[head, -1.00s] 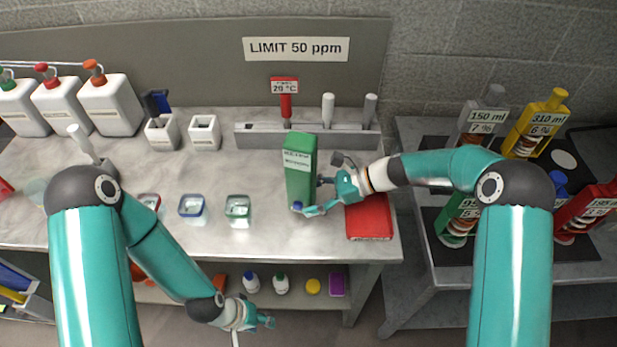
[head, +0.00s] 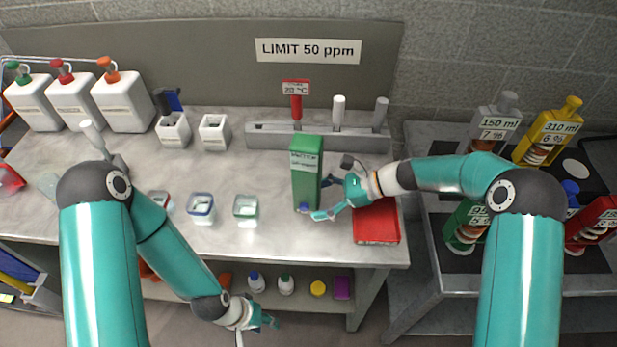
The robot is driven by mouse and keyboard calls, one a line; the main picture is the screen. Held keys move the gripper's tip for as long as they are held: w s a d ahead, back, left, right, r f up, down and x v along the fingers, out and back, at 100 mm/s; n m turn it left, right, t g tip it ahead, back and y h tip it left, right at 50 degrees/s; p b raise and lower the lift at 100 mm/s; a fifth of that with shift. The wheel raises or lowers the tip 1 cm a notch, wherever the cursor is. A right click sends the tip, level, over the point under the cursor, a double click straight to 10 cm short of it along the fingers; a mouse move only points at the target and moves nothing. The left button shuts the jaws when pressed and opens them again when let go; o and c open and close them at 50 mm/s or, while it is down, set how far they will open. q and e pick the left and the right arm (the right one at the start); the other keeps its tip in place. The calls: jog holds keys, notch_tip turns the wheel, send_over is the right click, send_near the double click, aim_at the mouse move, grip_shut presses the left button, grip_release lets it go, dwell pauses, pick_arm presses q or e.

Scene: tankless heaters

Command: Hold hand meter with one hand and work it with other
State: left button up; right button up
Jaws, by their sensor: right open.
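The hand meter appears to be the tall green box-shaped device (head: 306,180) with a pale label near its top. It stands upright on the grey bench, right of the middle in the head view. My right gripper (head: 322,198) is at the device's right side, its fingers open, one at the front lower edge and one behind. Whether they touch it I cannot tell. My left gripper (head: 262,322) hangs low in front of the bench, away from the device. Its fingers are small here, and I cannot tell whether it is open or shut.
A red flat book-like item (head: 377,224) lies right of the device. Small glass jars (head: 201,207) stand to its left. A grey rack (head: 318,138) with upright tools is behind. White canisters (head: 124,98) stand at back left. Bottles (head: 546,130) fill the right-hand table.

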jog(key=v, duration=1.2)
jog(key=shift+f, duration=0.1)
